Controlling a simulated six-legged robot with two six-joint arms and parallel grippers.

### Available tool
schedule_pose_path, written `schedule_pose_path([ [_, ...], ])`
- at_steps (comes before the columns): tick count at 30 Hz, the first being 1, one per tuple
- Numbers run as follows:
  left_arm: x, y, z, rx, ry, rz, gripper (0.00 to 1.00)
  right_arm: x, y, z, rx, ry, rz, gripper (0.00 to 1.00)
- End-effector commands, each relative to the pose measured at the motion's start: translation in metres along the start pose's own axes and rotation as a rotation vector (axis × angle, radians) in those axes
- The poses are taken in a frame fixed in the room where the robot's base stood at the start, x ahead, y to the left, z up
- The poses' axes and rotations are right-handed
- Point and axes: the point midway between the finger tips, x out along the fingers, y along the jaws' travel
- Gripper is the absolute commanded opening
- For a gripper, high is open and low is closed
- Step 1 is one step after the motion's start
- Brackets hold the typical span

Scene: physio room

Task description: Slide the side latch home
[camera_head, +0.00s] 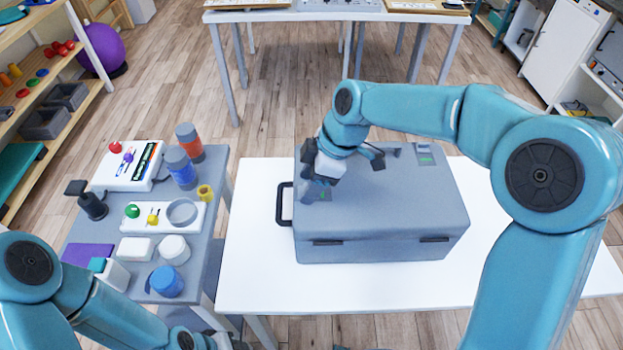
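A closed grey case (385,215) sits on a white table. It has a black handle (284,204) on its left side and two dark latches on its front, the left front latch (327,242) and the right front latch (434,239). My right gripper (317,188) points down at the lid's left part and hides that area. Its finger gap and any contact are unclear. My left gripper (222,342) is low at the bottom edge, partly cut off.
A grey side table (135,222) on the left holds bottles, a blue cup (167,281), a white tray (160,216) and small blocks. Shelves (45,120) stand far left. The white table (250,270) is clear around the case.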

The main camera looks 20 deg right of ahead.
Motion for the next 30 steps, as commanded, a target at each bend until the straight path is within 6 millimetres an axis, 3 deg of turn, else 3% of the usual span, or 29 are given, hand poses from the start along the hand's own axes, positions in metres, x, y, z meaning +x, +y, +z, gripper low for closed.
schedule_pose_path([
  [6,0.0,0.0,0.0,0.0,0.0,0.0,0.43,-0.002,0.0,0.0,0.0,0.0,0.001,0.55],
  [10,0.0,0.0,0.0,0.0,0.0,0.0,0.43,-0.016,0.001,0.0,0.0,0.001,0.004,0.55],
  [24,-0.003,0.001,0.0,0.0,0.0,0.0,0.43,-0.132,0.001,-0.001,0.0,0.001,0.004,0.55],
  [30,-0.005,0.002,0.0,0.0,0.0,0.0,0.43,-0.158,0.001,-0.001,0.0,-0.001,0.001,0.55],
])
